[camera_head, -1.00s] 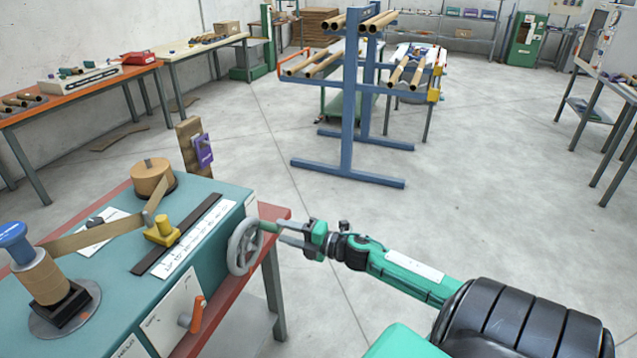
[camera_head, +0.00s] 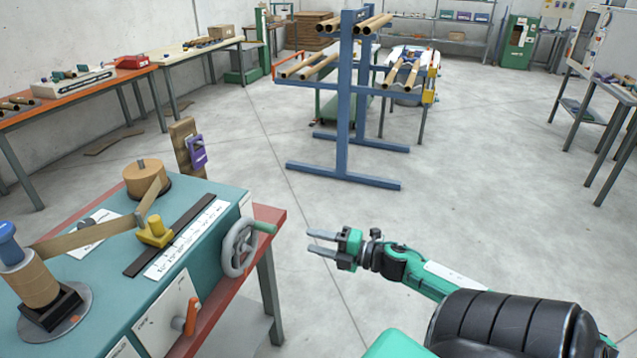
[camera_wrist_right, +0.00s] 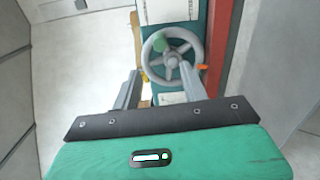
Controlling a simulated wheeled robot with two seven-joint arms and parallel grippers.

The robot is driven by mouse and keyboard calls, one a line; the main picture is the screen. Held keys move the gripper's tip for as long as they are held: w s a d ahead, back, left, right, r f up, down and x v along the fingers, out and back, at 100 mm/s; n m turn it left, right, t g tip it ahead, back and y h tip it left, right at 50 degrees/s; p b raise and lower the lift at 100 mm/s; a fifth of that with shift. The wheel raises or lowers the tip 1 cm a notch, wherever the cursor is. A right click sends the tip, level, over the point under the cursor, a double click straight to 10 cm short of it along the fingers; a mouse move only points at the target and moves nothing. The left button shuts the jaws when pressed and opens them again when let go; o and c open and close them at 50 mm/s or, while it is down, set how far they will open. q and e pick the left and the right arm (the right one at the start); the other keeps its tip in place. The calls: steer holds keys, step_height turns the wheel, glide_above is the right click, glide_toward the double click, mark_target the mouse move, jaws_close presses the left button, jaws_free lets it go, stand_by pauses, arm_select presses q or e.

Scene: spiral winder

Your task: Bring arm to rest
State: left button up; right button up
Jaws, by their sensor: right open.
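My right gripper (camera_head: 322,243) is open and empty in the head view, out in the air to the right of the winder. Its two fingers point left toward the grey handwheel (camera_head: 241,247), with a clear gap between them and the wheel. The handwheel is on the end of the teal winder (camera_head: 215,268), and its green handle (camera_head: 263,227) sticks out at the upper right. In the right wrist view the handwheel (camera_wrist_right: 172,55) shows beyond the open fingers (camera_wrist_right: 148,90). My left gripper is not in view.
The winder carries a paper roll (camera_head: 146,179), a yellow guide (camera_head: 155,232) and a wound spool (camera_head: 33,284). An orange lever (camera_head: 191,316) is on its front. A blue rack (camera_head: 343,150) with cardboard tubes stands behind. The floor around my right gripper is clear.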

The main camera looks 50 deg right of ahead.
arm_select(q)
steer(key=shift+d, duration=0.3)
